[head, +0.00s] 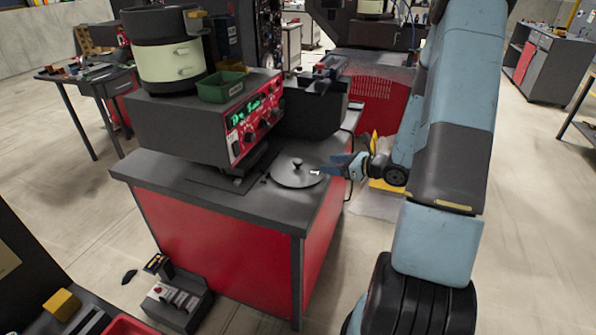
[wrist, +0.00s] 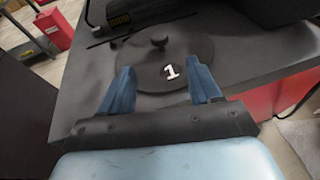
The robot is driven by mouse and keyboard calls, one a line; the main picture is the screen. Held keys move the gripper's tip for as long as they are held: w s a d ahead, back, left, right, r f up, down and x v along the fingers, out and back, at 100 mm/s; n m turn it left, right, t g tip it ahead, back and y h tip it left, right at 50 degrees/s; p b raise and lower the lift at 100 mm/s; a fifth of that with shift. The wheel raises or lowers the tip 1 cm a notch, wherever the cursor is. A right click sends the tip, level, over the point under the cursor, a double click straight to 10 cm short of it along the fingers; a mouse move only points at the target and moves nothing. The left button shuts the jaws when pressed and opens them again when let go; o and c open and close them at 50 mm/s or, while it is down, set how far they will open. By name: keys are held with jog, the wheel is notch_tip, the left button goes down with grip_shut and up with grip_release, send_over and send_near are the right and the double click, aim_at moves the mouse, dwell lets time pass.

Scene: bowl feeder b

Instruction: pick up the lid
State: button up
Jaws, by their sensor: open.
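The lid (head: 296,176) is a dark grey round disc with a small knob in its middle. It lies flat on the grey top of the red cabinet, near the right edge. In the wrist view the lid (wrist: 178,70) shows with its knob towards the far side and a white "1" on its near part. My gripper (head: 318,171) is at the right side of the lid in the head view. In the wrist view my gripper (wrist: 162,78) is open, its two blue fingers apart, with the near part of the lid between them in the picture. I cannot tell its height above the lid.
The red cabinet (head: 222,246) has a bowl feeder unit (head: 170,62) on it, left of and behind the lid. A green bin (head: 221,87) sits on the unit. A dark box (head: 310,110) stands behind the lid. The cabinet top in front of the lid is clear.

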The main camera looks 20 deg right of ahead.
aim_at(300, 162)
jog(key=x, duration=1.2)
jog(key=shift+w+a, duration=0.2)
jog(key=shift+w, duration=0.05)
jog(key=shift+c, duration=0.3)
grip_shut()
